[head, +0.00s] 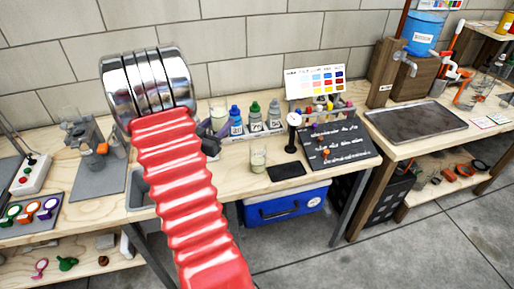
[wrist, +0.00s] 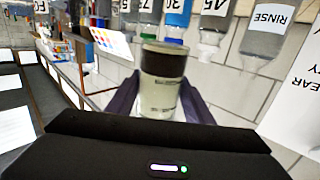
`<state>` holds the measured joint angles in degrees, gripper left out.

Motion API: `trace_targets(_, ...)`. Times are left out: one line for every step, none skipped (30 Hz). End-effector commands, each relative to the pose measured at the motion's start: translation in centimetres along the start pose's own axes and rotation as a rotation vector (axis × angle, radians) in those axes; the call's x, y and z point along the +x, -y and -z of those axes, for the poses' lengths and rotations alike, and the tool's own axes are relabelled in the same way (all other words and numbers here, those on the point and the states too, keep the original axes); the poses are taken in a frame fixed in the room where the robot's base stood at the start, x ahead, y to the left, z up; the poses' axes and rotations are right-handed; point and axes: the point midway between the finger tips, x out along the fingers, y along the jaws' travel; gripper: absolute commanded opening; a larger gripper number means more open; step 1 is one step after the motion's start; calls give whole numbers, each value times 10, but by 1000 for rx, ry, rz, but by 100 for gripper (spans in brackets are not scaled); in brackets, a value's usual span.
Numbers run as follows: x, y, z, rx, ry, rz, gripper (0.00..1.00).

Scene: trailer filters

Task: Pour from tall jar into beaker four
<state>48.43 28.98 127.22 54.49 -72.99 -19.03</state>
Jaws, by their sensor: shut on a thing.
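My gripper (wrist: 160,98) is shut on a jar (wrist: 160,85) with a dark band and a pale, labelled body, held between its two dark fingers in the wrist view. In the head view, my gripper (head: 212,140) is partly hidden behind my red arm, and a pale jar (head: 218,112) shows just above its fingers. A clear beaker (head: 258,161) with pale contents stands on the bench near its front edge, right of my gripper and apart from it. I cannot read its number.
Several capped bottles (head: 255,118) stand behind the beaker. A black pad (head: 287,170) lies right of it, beside a dark board (head: 336,143) with small items. A colour chart (head: 315,82) stands behind. A blue cooler (head: 286,205) sits under the bench.

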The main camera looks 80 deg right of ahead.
Motion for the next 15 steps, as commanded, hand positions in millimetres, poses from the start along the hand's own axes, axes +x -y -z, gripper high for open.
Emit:
trace_targets(3, -6, -4, 0, 1, -26, 9)
trace_targets(4, -9, -7, 0, 0, -37, 9)
trace_targets(4, -11, -11, 0, 1, -48, 9)
trace_targets(5, -12, -14, 0, 1, -54, 9)
trace_targets(5, -14, -16, 0, 1, -59, 9)
trace_targets(5, -15, -20, 1, 1, -64, 9)
trace_targets(6, -16, -23, 1, 1, -68, 9)
trace_targets(6, -16, -27, 1, 1, -71, 9)
trace_targets(6, -17, -31, 0, 0, -74, 9)
trace_targets(6, -18, -35, 0, 1, -77, 9)
trace_targets(6, -18, -39, -1, 1, -78, 9)
trace_targets(6, -18, -43, 0, 1, -80, 9)
trace_targets(6, -19, -47, 0, 1, -81, 9)
trace_targets(6, -19, -50, 0, 1, -82, 9)
trace_targets(6, -20, -54, 0, 0, -83, 9)
